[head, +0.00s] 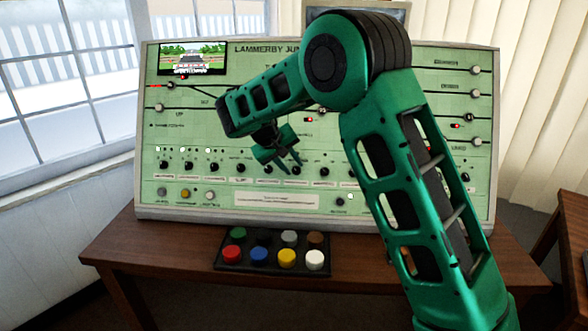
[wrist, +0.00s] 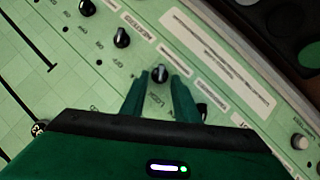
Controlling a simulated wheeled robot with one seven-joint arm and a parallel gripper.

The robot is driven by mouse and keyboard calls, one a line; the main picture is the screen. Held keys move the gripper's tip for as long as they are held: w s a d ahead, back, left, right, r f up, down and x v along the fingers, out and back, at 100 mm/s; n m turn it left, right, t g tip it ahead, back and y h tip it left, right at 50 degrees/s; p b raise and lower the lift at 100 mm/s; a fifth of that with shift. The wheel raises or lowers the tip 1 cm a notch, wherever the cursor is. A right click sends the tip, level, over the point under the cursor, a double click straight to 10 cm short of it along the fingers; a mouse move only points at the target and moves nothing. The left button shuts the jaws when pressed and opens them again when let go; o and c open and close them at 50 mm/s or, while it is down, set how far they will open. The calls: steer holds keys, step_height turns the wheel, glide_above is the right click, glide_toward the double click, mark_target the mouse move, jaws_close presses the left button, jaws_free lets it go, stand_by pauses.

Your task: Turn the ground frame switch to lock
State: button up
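A row of small black rotary switches runs across the lower part of the pale green panel (head: 225,110). Their labels are too small to read, so I cannot tell by text which is the ground frame switch.
A small screen (head: 192,58) sits at the panel's upper left. A black tray (head: 272,252) of coloured round buttons lies on the wooden desk (head: 160,255) before the panel. My arm hides part of the panel's right half. Neighbouring switches stand close on both sides.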

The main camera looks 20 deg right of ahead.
steer(key=v, duration=0.9)
steer(key=shift+s+a, duration=0.15)
steer(key=shift+s, duration=0.1)
steer(key=shift+r, duration=0.15)
steer(key=s+d+r+m+g+y, duration=0.1)
steer(key=s+d+m+g, duration=0.1)
steer(key=s+d, duration=0.9)
steer(key=s+d+m+g+y, duration=0.1)
steer(key=s+d+m, duration=0.1)
steer(key=s+d, duration=0.9)
steer(key=s+d+f+m+y, duration=0.1)
steer(key=s+f+y, duration=0.1)
steer(key=s, duration=1)
steer(key=s+d+f+m+g+y, duration=0.1)
steer(key=s+f, duration=0.4)
steer(key=s, duration=0.8)
steer(key=shift+s+d+f+m+g+y, duration=0.15)
steer(key=shift+d+f+m+g+y, duration=0.15)
steer(key=shift+d+m+y, duration=0.4)
